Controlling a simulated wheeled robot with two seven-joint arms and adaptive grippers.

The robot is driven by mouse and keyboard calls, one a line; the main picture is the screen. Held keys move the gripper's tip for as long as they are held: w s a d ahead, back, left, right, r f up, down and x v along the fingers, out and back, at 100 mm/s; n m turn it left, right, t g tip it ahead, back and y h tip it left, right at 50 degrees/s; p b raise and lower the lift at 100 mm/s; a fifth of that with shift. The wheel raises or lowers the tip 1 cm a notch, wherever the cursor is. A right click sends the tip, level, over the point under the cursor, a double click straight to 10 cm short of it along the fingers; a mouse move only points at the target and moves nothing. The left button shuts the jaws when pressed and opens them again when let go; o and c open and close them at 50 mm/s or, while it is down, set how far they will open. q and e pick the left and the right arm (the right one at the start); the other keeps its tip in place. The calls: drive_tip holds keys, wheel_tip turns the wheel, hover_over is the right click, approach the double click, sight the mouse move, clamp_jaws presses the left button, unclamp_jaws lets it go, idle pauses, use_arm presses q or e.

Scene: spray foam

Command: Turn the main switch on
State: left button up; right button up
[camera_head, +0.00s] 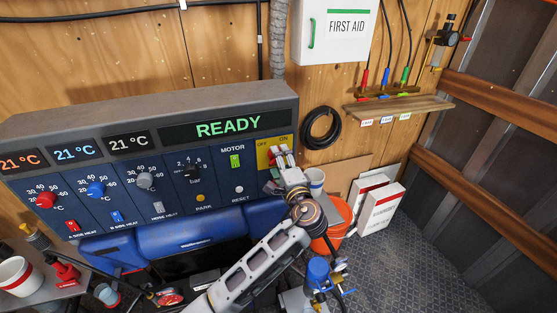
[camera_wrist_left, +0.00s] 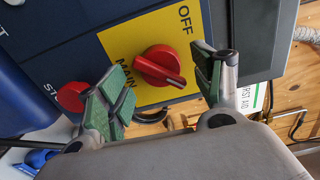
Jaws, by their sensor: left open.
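The main switch is a red rotary knob (camera_wrist_left: 160,65) on a yellow plate (camera_wrist_left: 118,42) marked MAIN and OFF in the left wrist view. Its handle points right and slightly down, away from the OFF label. In the head view the yellow plate (camera_head: 263,156) shows OFF and ON at the console's right end; the knob is hidden behind my gripper. My left gripper (camera_wrist_left: 162,78) is open, its green-padded fingers on either side of the knob in the picture, with visible gaps. It also shows in front of the plate in the head view (camera_head: 283,157). My right gripper is not visible.
The console display (camera_head: 225,127) reads READY. A red button (camera_wrist_left: 71,97) sits left of the plate in the wrist view. An orange bucket (camera_head: 334,222) and white boxes (camera_head: 380,208) stand right of my arm. A black hose coil (camera_head: 321,128) hangs on the wall.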

use_arm(q)
drive_tip(key=v, duration=1)
drive_tip(key=shift+s, duration=0.15)
